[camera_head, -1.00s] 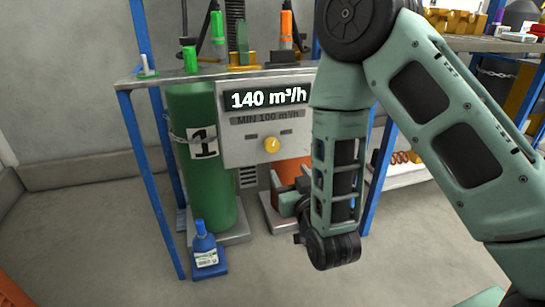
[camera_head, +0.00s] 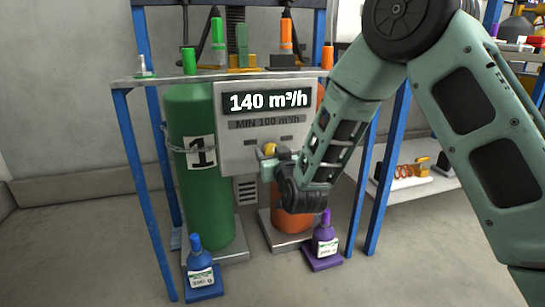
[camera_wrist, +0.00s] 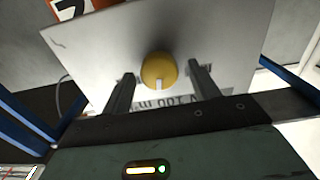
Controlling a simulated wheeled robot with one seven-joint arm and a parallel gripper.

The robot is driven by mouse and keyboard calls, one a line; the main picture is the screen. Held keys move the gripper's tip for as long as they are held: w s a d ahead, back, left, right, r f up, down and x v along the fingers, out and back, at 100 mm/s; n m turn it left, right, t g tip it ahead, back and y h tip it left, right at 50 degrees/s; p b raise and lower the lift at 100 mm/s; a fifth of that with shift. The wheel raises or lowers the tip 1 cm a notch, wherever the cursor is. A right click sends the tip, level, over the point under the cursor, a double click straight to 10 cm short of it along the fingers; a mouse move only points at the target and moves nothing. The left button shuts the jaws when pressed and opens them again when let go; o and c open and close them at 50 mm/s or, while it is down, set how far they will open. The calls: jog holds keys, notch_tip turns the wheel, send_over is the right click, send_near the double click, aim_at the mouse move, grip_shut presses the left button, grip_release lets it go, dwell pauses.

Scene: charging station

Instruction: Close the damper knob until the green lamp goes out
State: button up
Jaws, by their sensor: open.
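The round yellow damper knob (camera_head: 270,149) sits low on the front of a grey panel (camera_head: 230,158). The panel's display (camera_head: 267,101) reads 140 m³/h, above a "MIN 100 m³/h" label. In the wrist view the knob (camera_wrist: 158,68) has a pale mark pointing down the picture. My gripper (camera_head: 267,161) is at the knob, its fingers open on either side of it; in the wrist view there are gaps between knob and both fingers. I cannot make out a lit green lamp on the panel. A green light in the wrist view is on my gripper's housing.
A green cylinder (camera_head: 207,215) marked 1 stands left under the shelf, an orange cylinder (camera_head: 291,222) right, partly behind my arm. A blue bottle (camera_head: 199,262) and a purple bottle (camera_head: 325,235) stand on the floor in front. Blue posts (camera_head: 145,200) frame the stand.

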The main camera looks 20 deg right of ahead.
jog(key=shift+w, duration=0.55)
jog(key=c, duration=1)
jog(key=shift+o, duration=0.2)
jog(key=shift+a+r+n+p, duration=0.15)
jog(key=shift+n+p, duration=0.4)
jog(key=shift+n, duration=0.95)
jog(key=shift+f, duration=0.2)
jog(key=o, duration=1)
jog(key=shift+c, duration=0.2)
